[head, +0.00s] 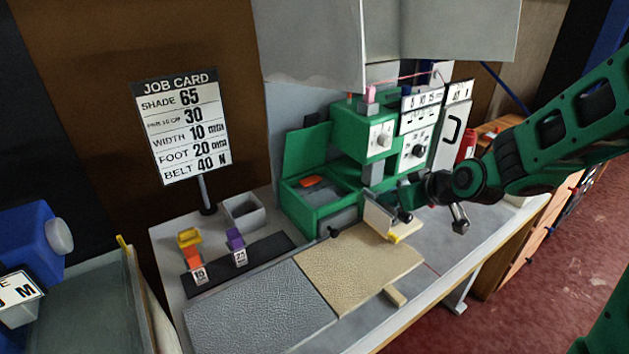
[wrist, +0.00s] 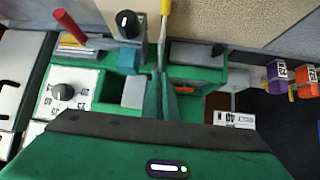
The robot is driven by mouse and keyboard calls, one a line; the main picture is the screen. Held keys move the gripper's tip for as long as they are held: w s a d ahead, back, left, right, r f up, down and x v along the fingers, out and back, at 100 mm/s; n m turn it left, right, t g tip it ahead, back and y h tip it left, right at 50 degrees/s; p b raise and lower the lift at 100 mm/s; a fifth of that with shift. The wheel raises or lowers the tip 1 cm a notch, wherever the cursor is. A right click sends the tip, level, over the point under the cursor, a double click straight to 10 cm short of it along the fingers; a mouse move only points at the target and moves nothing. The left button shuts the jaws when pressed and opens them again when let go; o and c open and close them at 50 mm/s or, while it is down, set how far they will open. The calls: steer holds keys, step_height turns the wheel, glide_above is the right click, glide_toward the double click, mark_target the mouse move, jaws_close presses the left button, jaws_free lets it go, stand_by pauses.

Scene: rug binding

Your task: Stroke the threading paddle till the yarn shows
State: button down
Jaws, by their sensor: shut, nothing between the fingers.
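The green binding machine (head: 377,140) stands at the back of the bench, with white dial plates on its front. A pale plate with a yellow lower edge (head: 385,220) sticks out in front of it; I cannot tell whether it is the threading paddle. My gripper (head: 406,196) is shut and empty close above this plate; contact is unclear. Pink yarn (head: 405,76) runs from the pink cone (head: 369,94) across the machine top. The yarn's outlet is not clear.
A green bin with a raised lid (head: 305,150) stands left of the machine. A dark knob (head: 333,232) sticks out before it. A beige mat (head: 350,265) and a grey mat (head: 260,310) lie in front. The job card (head: 185,122) stands at left.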

steer(key=w+a+t+y, duration=0.1)
steer(key=a, duration=0.3)
steer(key=w+a+r+t+y, duration=0.1)
steer(key=w+a, duration=0.1)
steer(key=a, duration=0.2)
steer(key=w+a+r+n+t+y, duration=0.1)
steer(key=a, duration=0.3)
steer(key=shift+w+a+y, duration=0.3)
steer(key=shift+w+y, duration=0.1)
steer(key=shift+w+a+r+t, duration=0.1)
steer(key=shift+a+r+t, duration=0.1)
steer(key=shift+t, duration=0.2)
steer(key=shift+w, duration=0.1)
glide_above(311, 181)
steer(key=s+d, duration=0.1)
steer(key=s, duration=0.1)
step_height(311, 181, down, 2)
steer(key=shift+s+d+f, duration=0.1)
steer(key=shift+s+f, duration=0.05)
steer(key=shift+f, duration=0.05)
step_height(311, 181, down, 3)
steer(key=shift+f, duration=0.55)
